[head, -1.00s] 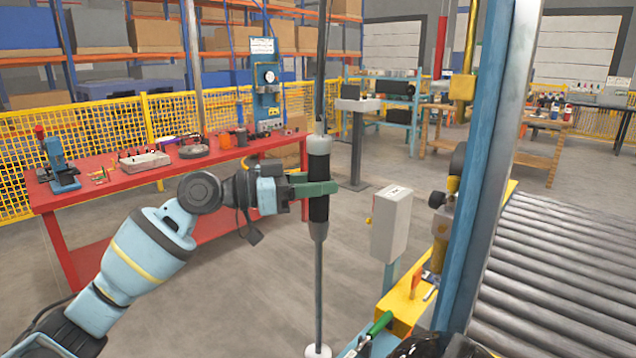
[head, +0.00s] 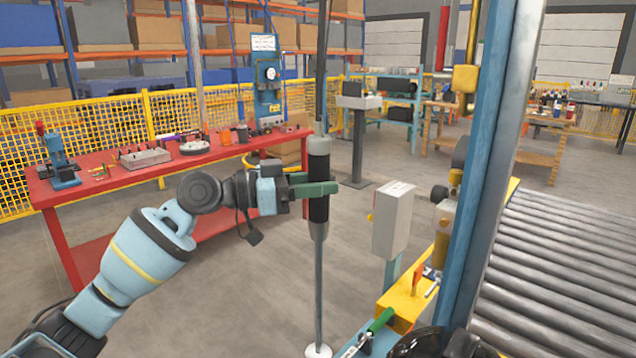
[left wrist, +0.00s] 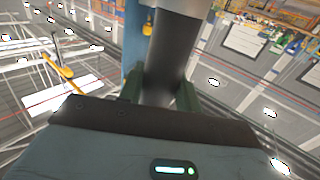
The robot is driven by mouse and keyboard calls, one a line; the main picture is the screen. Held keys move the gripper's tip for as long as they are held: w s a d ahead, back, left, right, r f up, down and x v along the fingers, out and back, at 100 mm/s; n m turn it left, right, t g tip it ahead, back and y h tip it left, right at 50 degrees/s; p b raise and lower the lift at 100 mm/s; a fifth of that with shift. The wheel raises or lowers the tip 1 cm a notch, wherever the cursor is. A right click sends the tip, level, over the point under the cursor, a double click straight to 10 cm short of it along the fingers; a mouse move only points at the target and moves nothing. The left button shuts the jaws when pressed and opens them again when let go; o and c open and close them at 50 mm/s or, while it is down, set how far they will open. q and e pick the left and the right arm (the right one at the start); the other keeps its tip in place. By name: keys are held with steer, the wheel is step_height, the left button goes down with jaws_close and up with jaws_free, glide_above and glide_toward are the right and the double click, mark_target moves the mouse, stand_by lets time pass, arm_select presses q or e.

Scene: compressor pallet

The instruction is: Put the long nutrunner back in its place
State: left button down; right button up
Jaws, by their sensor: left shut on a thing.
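The long nutrunner (head: 319,165) hangs upright in the middle of the head view, a grey and black body with a long thin shaft (head: 318,285) below it. A pale round foot (head: 318,351) shows at the shaft's lower end, near the bottom edge. My left gripper (head: 318,190) is shut on the nutrunner's black grip from the left. The left wrist view shows the dark body (left wrist: 172,55) between the green fingers (left wrist: 158,92). I cannot make out a holder for the nutrunner. My right gripper does not show.
A grey box on a post (head: 393,220) stands right of the nutrunner. A blue column (head: 480,200) and a roller conveyor (head: 560,260) are farther right. A red bench (head: 110,185) with tools stands behind on the left. Open floor lies between.

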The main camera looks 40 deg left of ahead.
arm_select(q)
steer(key=shift+f+b, duration=0.5)
steer(key=shift+f, duration=0.1)
stand_by(0.5)
steer(key=c, duration=0.9)
jaws_free()
steer(key=shift+s, duration=0.1)
steer(key=shift+f, duration=0.35)
steer(key=b+v, duration=0.2)
steer(key=v, duration=0.5)
steer(key=shift+s+a+r, duration=0.25)
steer(key=shift+f, duration=0.15)
